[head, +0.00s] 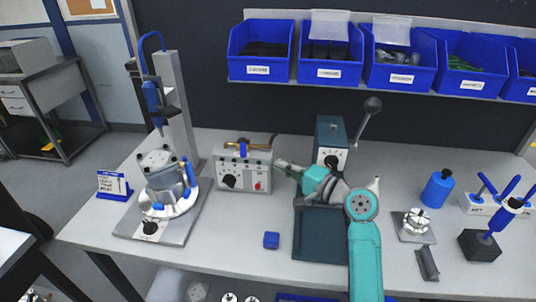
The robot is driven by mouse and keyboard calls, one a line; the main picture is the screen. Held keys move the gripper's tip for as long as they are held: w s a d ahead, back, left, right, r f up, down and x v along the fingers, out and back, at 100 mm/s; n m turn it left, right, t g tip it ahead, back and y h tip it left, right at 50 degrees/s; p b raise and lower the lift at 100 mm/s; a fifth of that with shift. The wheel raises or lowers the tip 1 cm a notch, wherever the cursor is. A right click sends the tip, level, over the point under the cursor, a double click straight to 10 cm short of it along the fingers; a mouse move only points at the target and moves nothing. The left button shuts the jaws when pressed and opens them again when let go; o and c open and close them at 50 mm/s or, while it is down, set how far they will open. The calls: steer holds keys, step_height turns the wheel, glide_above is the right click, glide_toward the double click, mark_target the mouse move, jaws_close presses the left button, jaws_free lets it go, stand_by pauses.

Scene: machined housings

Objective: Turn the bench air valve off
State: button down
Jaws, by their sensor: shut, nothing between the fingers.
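The bench air valve is likely the brass fitting (257,146) on top of a grey control box (236,178) at the middle of the bench. A short blue handle (243,150) sits on it and appears to point toward the front, across the brass run; its exact angle is too small to tell. My gripper (280,164) is shut and empty. It points left, just right of the control box, lower than the brass fitting and apart from the blue handle in the picture. My teal arm comes from the front and partly covers the bench behind it.
A dark lever press (332,140) stands close behind my gripper. A fixture with a housing (160,178) and grey column is at left. Blue bins (331,60) line the back. Bench between fixture and block is clear.

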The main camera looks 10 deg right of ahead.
mark_target(243, 146)
steer(key=x, duration=0.9)
steer(key=shift+w+a, duration=0.15)
steer(key=shift+a, duration=0.05)
steer(key=shift+s+a, duration=0.25)
steer(key=shift+a, duration=0.9)
